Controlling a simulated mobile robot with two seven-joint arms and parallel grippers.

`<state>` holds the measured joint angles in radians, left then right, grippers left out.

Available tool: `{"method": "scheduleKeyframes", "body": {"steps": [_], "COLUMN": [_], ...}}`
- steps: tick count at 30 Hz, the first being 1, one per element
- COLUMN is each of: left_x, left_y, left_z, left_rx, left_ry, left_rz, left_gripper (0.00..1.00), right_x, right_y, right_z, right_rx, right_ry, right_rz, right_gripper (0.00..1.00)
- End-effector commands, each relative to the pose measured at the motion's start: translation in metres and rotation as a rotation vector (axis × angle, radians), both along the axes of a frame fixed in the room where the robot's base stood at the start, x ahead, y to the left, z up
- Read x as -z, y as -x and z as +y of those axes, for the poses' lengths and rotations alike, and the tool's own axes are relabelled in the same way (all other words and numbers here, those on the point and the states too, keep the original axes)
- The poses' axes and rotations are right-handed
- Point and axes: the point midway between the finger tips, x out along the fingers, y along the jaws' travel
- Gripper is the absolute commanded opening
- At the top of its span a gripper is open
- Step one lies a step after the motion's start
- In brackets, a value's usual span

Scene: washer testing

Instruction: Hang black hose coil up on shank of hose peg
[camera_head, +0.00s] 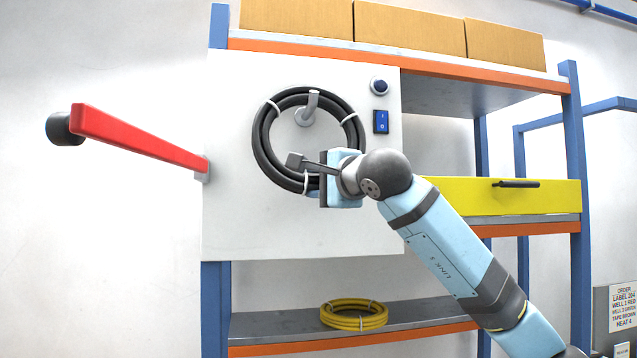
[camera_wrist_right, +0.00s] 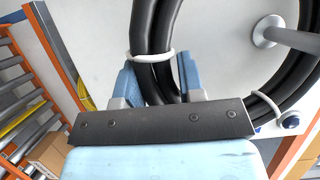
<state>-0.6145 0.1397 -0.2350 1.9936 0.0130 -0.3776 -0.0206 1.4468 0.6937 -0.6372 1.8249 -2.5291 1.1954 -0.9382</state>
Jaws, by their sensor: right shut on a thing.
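The black hose coil (camera_head: 263,140) is a ring bound with white ties, upright before the white panel. My right gripper (camera_head: 312,178) is shut on its lower right part in the head view. In the right wrist view, the hose (camera_wrist_right: 150,35) passes between the two blue fingers (camera_wrist_right: 158,75). The grey hose peg (camera_head: 307,108) stands out from the panel, inside the ring's opening near its top. The peg (camera_wrist_right: 290,38) also shows inside the ring in the right wrist view. I cannot tell whether the coil rests on the shank. My left gripper is not in view.
A red lever (camera_head: 140,139) sticks out left of the panel (camera_head: 300,235). A round knob (camera_head: 379,86) and a blue switch (camera_head: 381,122) sit at its upper right. A yellow drawer (camera_head: 470,198) is to the right. A yellow coil (camera_head: 352,314) lies on the lower shelf.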

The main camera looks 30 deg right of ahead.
Motion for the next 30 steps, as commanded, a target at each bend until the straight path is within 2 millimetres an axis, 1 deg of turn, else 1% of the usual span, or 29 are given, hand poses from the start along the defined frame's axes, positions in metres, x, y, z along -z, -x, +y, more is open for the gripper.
{"method": "scheduleKeyframes", "body": {"steps": [9,10,13,14,23,26,29,30], "left_x": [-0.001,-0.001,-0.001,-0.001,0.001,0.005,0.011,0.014], "left_y": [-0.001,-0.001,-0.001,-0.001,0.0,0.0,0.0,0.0], "left_z": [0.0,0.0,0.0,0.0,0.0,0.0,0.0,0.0], "left_rx": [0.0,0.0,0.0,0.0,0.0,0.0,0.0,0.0], "left_ry": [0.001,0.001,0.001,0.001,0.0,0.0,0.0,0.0], "left_rz": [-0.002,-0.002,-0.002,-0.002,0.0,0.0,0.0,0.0], "left_gripper": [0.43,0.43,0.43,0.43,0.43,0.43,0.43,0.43], "right_x": [-0.002,-0.002,-0.002,-0.001,0.001,0.001,0.003,0.003], "right_y": [0.001,0.001,0.001,0.001,0.002,0.011,0.028,0.037], "right_z": [0.0,0.0,0.0,0.0,0.0,-0.002,-0.005,-0.007], "right_rx": [0.0,0.0,0.0,0.0,0.0,0.0,0.001,0.001], "right_ry": [-0.001,-0.001,-0.001,-0.001,0.0,0.001,0.003,0.002], "right_rz": [-0.003,-0.003,-0.003,-0.003,0.002,-0.001,-0.002,-0.003], "right_gripper": [0.0,0.4,0.63,0.66,0.66,0.66,0.66,0.66]}}
